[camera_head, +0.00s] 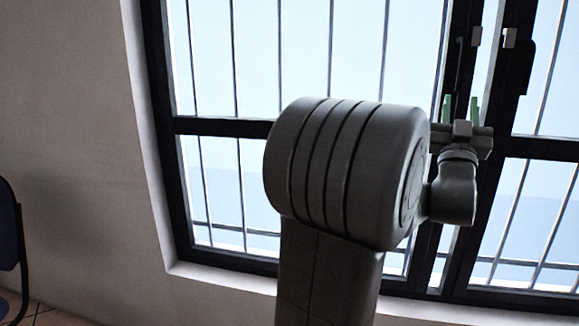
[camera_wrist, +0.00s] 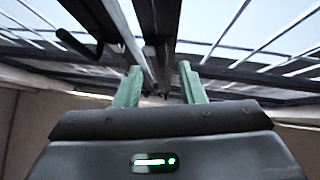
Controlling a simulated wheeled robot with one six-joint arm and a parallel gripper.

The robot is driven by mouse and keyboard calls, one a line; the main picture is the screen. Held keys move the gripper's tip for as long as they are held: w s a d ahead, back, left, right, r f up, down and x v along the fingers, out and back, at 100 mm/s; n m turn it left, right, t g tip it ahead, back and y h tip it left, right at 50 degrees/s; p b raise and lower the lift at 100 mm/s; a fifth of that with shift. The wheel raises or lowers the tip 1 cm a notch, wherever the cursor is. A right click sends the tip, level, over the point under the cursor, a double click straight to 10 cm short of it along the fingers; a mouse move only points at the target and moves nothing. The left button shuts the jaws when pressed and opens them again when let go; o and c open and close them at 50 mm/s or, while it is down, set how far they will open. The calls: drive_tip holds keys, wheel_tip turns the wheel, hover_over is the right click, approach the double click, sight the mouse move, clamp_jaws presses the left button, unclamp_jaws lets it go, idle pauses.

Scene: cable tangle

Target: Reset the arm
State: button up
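My arm stands raised in front of the window in the head view. My gripper (camera_head: 461,108) is at the right of the arm, with its two green fingers pointing up. In the wrist view, my gripper (camera_wrist: 162,88) shows its two green fingers apart with nothing between them. No cable is in view in either picture.
A dark-framed window (camera_head: 222,127) with vertical bars fills the space behind my arm. A pale wall (camera_head: 70,130) is at the left. Part of a dark blue chair (camera_head: 10,235) stands at the lower left edge. The gripper appears clear of the window frame, but the distance is hard to tell.

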sight(461, 76)
drive_tip(key=x, duration=1)
drive_tip(key=shift+w+r, duration=0.2)
drive_tip(key=shift+r, duration=0.05)
drive_tip(key=shift+s+r+m+h, duration=0.1)
drive_tip(key=shift+r+m+h, duration=0.2)
drive_tip(key=shift+m+h, duration=0.1)
drive_tip(key=m+g+h+p, duration=0.1)
drive_tip(key=m+h, duration=0.1)
drive_tip(key=shift+w+a+f+m+g+p, duration=0.2)
drive_tip(key=shift+a+m+g+p, duration=0.2)
